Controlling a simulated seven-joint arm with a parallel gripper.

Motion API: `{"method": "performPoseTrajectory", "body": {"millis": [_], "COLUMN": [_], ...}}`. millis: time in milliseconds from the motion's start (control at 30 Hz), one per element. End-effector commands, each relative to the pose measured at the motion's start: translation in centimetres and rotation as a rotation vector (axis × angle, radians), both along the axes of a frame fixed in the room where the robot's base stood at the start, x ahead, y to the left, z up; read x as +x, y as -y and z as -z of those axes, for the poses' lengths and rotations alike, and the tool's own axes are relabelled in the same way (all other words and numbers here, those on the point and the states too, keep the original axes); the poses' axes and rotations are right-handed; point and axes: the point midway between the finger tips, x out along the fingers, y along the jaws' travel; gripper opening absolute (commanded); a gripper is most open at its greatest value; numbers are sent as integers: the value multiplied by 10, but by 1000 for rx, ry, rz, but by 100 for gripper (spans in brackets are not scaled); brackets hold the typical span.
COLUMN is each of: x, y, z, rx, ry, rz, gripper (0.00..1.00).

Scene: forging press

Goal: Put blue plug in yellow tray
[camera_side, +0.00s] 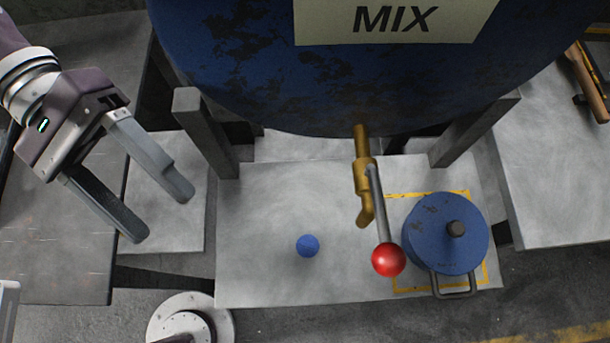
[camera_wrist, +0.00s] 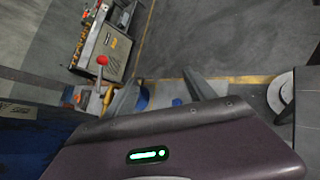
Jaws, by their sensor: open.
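A small round blue piece (camera_side: 307,245), which looks like the blue plug, sits on the pale metal table in the side view. A small blue spot (camera_wrist: 177,102) between my fingers in the wrist view appears to be the same piece. My gripper (camera_side: 163,215) is open and empty, to the left of the blue piece and apart from it. Its two fingers also show in the wrist view (camera_wrist: 159,77). I cannot make out a yellow tray in either view; only a yellow painted outline (camera_side: 484,272) shows on the table, around a blue pot.
The lidded blue pot (camera_side: 432,248) has a handle at its front. A brass valve (camera_side: 362,180) with a red-knobbed lever (camera_side: 388,260) hangs from the big blue MIX tank (camera_side: 250,60). Grey tank legs (camera_side: 207,135) stand near my gripper. The table's left part is clear.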

Motion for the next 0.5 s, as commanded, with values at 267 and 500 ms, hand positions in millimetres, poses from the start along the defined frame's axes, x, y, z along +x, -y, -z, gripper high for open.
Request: {"method": "performPoseTrajectory", "body": {"millis": [267,500], "x": [1,1], "y": [-129,-194], "z": [-60,-75], "rx": [253,466], "ry": [668,983], "rz": [74,45], "gripper": [64,64]}}
